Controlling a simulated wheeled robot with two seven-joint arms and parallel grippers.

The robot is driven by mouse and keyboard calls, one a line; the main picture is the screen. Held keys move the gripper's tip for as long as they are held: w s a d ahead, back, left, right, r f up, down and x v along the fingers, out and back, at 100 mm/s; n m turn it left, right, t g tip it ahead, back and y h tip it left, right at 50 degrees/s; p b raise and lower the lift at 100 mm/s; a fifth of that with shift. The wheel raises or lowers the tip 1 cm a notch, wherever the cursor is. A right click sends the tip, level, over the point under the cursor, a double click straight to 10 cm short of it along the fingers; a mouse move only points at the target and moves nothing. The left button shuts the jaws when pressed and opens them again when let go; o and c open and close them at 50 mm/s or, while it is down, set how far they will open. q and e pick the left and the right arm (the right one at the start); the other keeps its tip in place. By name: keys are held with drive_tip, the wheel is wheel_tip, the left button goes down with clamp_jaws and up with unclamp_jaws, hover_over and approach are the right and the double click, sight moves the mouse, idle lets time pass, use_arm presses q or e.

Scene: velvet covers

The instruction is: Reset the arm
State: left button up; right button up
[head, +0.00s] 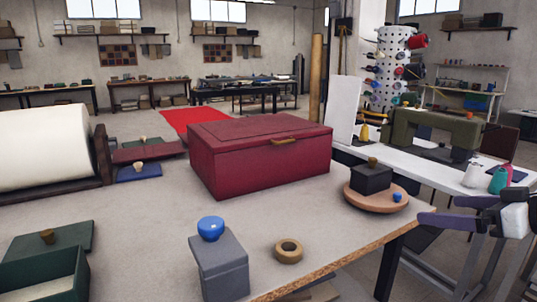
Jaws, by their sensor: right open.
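My right gripper (438,211) is at the right edge, its two purple-grey fingers apart and pointing left, with nothing between them. It is just right of the table's corner, close to a round wooden board (366,201) that carries a black box (371,180) with a dark knob and a small blue knob (397,197). My left gripper is not in view.
The table (320,215) holds a closed red box (262,165), a grey box (219,265) with a blue knob, a tape ring (288,250) and an open green box (45,280). A sewing machine (435,133) stands on a white table behind.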

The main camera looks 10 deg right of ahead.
drive_tip(key=s+a+f+g+h, duration=0.1)
drive_tip(key=s+a+f, duration=0.15)
drive_tip(key=f, duration=0.75)
drive_tip(key=s+a+f+m+g, duration=0.15)
drive_tip(key=a+f, duration=0.25)
drive_tip(key=f, duration=0.6)
drive_tip(key=s+a+f+h, duration=0.1)
drive_tip(key=s+a+f, duration=0.2)
drive_tip(key=f, duration=0.8)
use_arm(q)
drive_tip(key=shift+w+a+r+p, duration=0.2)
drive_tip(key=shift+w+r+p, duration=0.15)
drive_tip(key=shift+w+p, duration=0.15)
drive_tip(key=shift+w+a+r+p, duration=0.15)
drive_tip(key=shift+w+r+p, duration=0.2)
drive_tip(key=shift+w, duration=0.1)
use_arm(e)
drive_tip(key=s+a+f, duration=0.5)
drive_tip(key=s+a, duration=0.3)
drive_tip(key=a, duration=0.1)
drive_tip(key=s+a+f+g, duration=0.1)
drive_tip(key=s+a+f, duration=0.4)
drive_tip(key=s+a, duration=0.3)
drive_tip(key=shift+s+a, duration=0.35)
drive_tip(key=shift+a, duration=0.85)
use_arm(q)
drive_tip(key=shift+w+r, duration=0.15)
